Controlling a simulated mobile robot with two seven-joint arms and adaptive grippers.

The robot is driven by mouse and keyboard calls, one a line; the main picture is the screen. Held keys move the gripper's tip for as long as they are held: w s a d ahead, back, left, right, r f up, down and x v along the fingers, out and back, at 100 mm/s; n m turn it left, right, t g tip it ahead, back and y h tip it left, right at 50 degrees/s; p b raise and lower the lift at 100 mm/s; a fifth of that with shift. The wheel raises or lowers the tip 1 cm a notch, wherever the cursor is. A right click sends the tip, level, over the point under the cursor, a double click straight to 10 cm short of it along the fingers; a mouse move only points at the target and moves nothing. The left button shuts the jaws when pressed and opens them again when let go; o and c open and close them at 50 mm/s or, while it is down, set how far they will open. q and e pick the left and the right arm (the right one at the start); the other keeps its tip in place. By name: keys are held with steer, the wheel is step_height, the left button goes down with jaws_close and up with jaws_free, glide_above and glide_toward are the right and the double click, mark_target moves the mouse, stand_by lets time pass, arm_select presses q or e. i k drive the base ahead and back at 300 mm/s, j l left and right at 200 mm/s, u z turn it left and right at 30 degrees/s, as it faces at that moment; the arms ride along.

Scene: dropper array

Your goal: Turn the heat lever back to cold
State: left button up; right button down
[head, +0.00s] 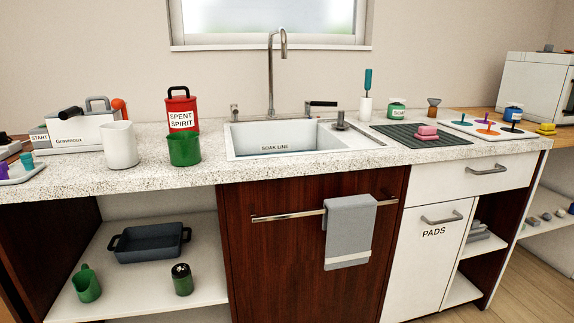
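No lever here is labelled as the heat lever. The tall metal faucet (271,75) stands behind the sink. A lever with a dark handle (321,104) sits at the faucet's right, its handle lying roughly level. A small metal fitting (234,113) stands at the faucet's left. No hot or cold marks can be read on them. Neither of my grippers shows in the head view.
The sink (250,139) bears a SOAK LINE label. A white cup (120,146), a green cup (184,149) and a red SPENT SPIRIT can (181,110) stand left of it. A dark mat (420,138) with a pink sponge (427,131) lies right. A towel (349,232) hangs in front.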

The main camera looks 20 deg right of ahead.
mark_target(307, 103)
steer(key=k+l, duration=0.1)
steer(key=l, duration=0.45)
steer(key=k+l, duration=0.1)
steer(key=l, duration=0.45)
steer(key=k+l+z, duration=0.1)
steer(key=l, duration=0.45)
